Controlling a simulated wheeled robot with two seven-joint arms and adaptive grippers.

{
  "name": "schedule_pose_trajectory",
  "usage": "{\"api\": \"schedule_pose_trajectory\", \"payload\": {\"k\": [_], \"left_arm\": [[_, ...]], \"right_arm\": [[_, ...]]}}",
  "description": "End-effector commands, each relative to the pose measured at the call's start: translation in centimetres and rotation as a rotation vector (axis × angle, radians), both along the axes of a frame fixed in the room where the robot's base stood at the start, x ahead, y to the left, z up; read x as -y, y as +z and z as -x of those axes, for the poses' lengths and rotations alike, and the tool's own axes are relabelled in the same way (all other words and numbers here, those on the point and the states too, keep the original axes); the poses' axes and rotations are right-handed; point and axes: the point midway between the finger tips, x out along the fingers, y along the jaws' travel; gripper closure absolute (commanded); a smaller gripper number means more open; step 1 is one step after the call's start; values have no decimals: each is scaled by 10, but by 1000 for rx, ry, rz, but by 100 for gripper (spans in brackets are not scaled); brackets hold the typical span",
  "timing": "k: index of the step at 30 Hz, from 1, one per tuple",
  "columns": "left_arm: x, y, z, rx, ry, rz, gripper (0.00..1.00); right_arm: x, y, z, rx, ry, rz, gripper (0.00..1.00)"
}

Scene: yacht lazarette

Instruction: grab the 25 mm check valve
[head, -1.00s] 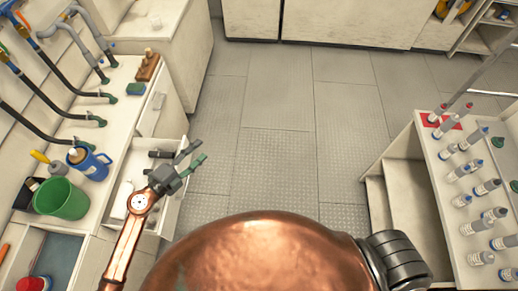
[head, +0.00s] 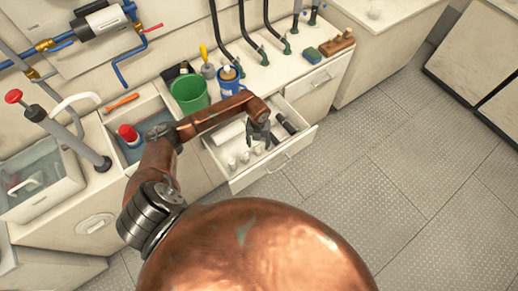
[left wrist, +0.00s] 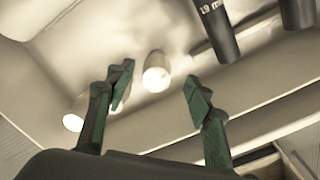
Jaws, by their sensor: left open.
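An open drawer (head: 240,183) holds several small fittings. My left gripper (head: 262,138) is over the drawer, open and empty. In the left wrist view its green-tipped fingers (left wrist: 158,88) stand apart, with a white round-ended piece (left wrist: 156,74) showing between them and another white piece (left wrist: 73,122) near the left finger. A dark cylinder (left wrist: 216,30) bears a label that seems to read 19 mm. A second dark cylinder (left wrist: 297,12) is cut off at the top right, with no readable label. I cannot tell which piece is the 25 mm check valve. My right gripper is out of view.
A white roll-like piece (head: 229,132) lies at the drawer's back left. A sink-like recess with a red-topped item (head: 129,135) is to the left. The floor at right is clear.

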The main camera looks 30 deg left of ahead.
Motion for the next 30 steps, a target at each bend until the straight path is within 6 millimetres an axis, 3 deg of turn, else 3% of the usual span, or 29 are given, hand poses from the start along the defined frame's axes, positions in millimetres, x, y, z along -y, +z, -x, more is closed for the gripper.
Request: {"api": "schedule_pose_trajectory", "payload": {"k": [15, 22, 30], "left_arm": [[-5, -59, 3, 0, 2, 2, 52], [-6, -60, 3, 2, 2, 1, 52], [-6, -60, 4, 2, 2, 1, 70]], "right_arm": [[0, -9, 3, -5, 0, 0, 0], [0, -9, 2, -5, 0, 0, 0], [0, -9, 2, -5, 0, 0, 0]]}}
